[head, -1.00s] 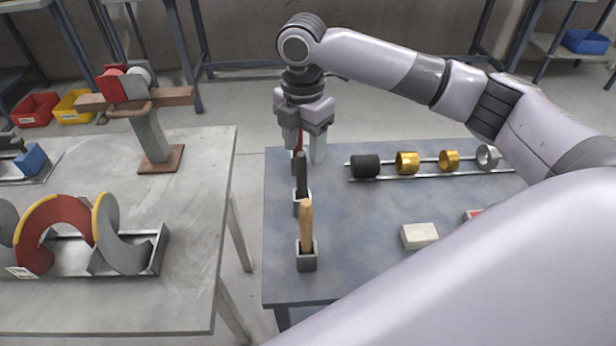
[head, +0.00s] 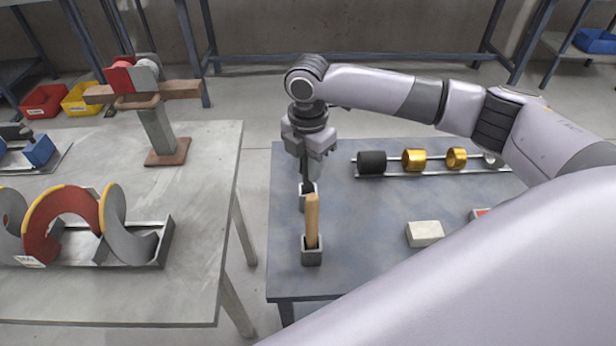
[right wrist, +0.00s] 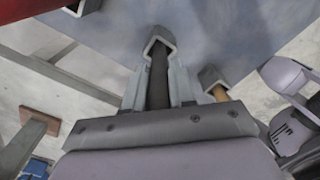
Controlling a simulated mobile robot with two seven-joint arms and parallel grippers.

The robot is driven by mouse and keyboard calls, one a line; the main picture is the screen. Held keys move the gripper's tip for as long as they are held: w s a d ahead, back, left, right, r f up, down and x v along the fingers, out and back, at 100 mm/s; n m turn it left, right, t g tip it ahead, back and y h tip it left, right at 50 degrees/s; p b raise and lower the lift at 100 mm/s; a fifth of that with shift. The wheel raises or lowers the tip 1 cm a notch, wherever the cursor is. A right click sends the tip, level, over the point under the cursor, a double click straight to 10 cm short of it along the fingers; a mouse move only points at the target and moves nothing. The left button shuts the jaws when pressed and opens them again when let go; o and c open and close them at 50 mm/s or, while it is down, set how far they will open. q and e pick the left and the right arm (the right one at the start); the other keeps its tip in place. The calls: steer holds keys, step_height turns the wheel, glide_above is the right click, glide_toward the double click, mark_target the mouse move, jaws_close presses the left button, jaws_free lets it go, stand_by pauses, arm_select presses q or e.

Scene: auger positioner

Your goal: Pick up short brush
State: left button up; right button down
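A dark-handled brush (head: 306,170) stands upright in a small grey holder (head: 309,204) near the left edge of the blue-grey table. My right gripper (head: 309,168) points down over it. In the right wrist view the dark handle (right wrist: 157,82) lies between my two fingers (right wrist: 157,90), which look open around it with narrow gaps. A wooden-handled brush (head: 312,220) stands in a nearer holder (head: 312,256); its handle also shows in the right wrist view (right wrist: 219,93). I cannot tell which brush is the short one. My left gripper is out of view.
A rail with a black ring (head: 372,163) and gold rings (head: 414,159) lies right of the gripper. A pale block (head: 425,233) lies nearer. A grey table (head: 120,300) with an auger (head: 70,220) stands left, across a gap.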

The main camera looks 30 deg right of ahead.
step_height(320, 180, up, 20)
steer(key=p, duration=0.1)
stand_by(0.5)
stand_by(0.5)
